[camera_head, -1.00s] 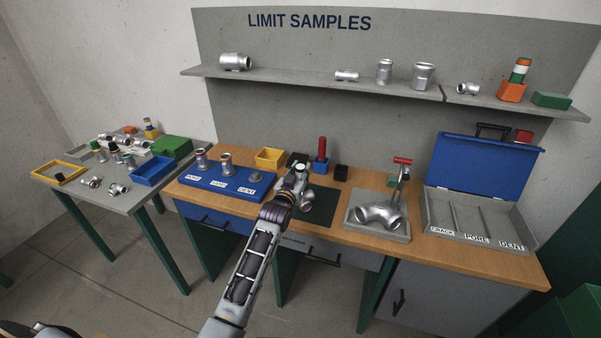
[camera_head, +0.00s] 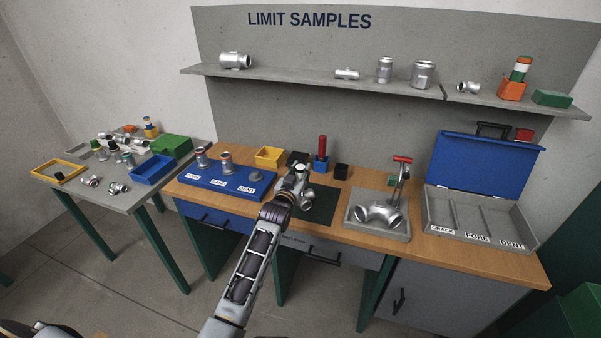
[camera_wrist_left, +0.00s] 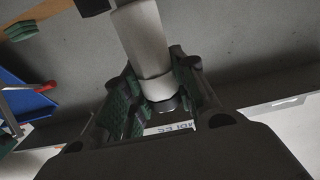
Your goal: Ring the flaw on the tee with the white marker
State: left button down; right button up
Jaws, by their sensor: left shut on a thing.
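My left gripper (camera_head: 299,177) is over the dark green mat (camera_head: 320,208) on the wooden bench. In the left wrist view its two green-padded fingers (camera_wrist_left: 158,88) are shut on the white marker (camera_wrist_left: 143,42), a pale cylinder with a dark end. A silvery metal fitting, apparently the tee (camera_head: 306,202), lies on the mat right beside and under the gripper, which partly hides it. I cannot tell whether the marker touches it, and no flaw can be made out. My right gripper is not in view.
Left of the mat are a blue sample board (camera_head: 215,182) and a yellow bin (camera_head: 270,157). A red-handled tool in a blue holder (camera_head: 321,165) stands behind. Right are a grey tray (camera_head: 352,226) with a bent pipe and an open blue-lidded case (camera_head: 485,168).

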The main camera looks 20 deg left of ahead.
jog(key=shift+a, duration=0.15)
pick_arm(q)
jog(key=shift+f, duration=0.2)
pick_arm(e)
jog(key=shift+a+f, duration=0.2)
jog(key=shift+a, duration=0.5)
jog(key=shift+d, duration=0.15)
